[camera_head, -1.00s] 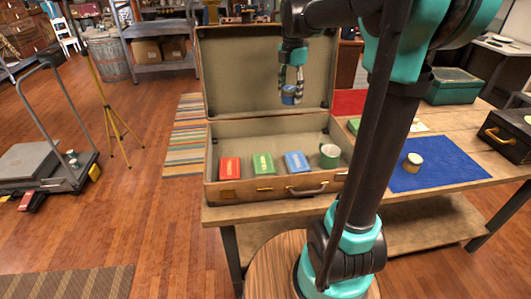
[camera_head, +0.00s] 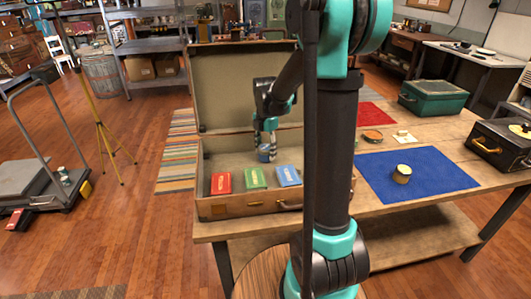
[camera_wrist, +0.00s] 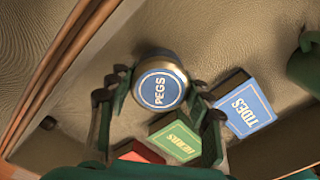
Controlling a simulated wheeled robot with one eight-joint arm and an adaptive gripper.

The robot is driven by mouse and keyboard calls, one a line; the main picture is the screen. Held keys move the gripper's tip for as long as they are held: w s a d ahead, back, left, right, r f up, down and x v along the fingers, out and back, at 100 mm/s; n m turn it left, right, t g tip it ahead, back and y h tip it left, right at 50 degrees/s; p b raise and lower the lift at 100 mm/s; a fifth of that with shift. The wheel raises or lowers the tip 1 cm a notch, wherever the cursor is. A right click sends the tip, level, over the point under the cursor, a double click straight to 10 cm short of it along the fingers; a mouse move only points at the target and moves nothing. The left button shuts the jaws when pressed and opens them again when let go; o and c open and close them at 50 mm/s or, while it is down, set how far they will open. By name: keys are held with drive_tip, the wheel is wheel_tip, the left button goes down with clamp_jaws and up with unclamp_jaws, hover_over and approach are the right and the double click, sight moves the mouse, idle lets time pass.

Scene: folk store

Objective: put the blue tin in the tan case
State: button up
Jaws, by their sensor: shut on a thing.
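The blue tin (camera_head: 264,153) has a round lid lettered PEGS in the wrist view (camera_wrist: 160,89). My gripper (camera_head: 266,145) is shut on it, with a finger on each side. The tan case (camera_head: 246,208) stands open on the wooden table, its lid raised at the back. The tin is within the case's outline, behind the books; I cannot tell whether it touches the case floor. A red book (camera_head: 221,183), a green book (camera_head: 255,178) and a blue book (camera_head: 288,176) lie in the case. A green mug shows at the right of the wrist view (camera_wrist: 304,68).
A green box (camera_head: 432,97) and a black case (camera_head: 499,142) stand farther right. My arm hides the case's right end in the head view.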

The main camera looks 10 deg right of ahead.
sight(266, 147)
drive_tip(key=shift+f, duration=0.45)
drive_tip(key=o, duration=1.2)
drive_tip(key=shift+f, duration=0.15)
wheel_tip(266, 147, up, 12)
drive_tip(key=shift+r, duration=0.15)
